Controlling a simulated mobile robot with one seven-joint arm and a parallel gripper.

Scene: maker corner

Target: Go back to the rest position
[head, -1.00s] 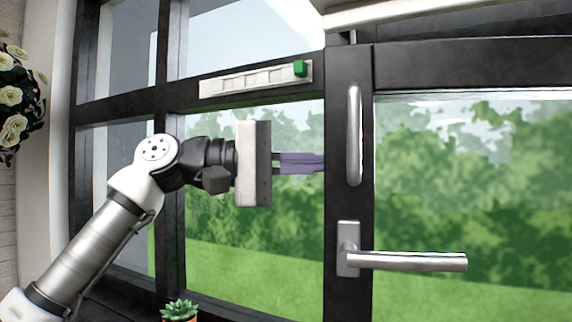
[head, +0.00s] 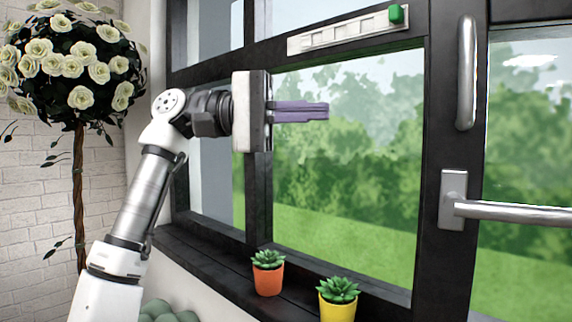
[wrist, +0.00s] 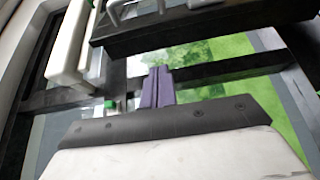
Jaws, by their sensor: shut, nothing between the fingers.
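My gripper (head: 326,111) has purple fingers pressed together with nothing between them. In the head view it points right, in front of the left window pane, apart from the frame and the handles. My arm rises from the lower left to it. In the wrist view the shut fingers (wrist: 158,74) point towards the dark window frame.
A lever handle (head: 510,211) and a vertical pull handle (head: 466,72) are on the window frame at right. A white strip (head: 345,32) with a green slider (head: 396,14) is above. Two potted succulents (head: 268,281) (head: 338,305) stand on the sill. A white-flowered tree (head: 78,65) is at left.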

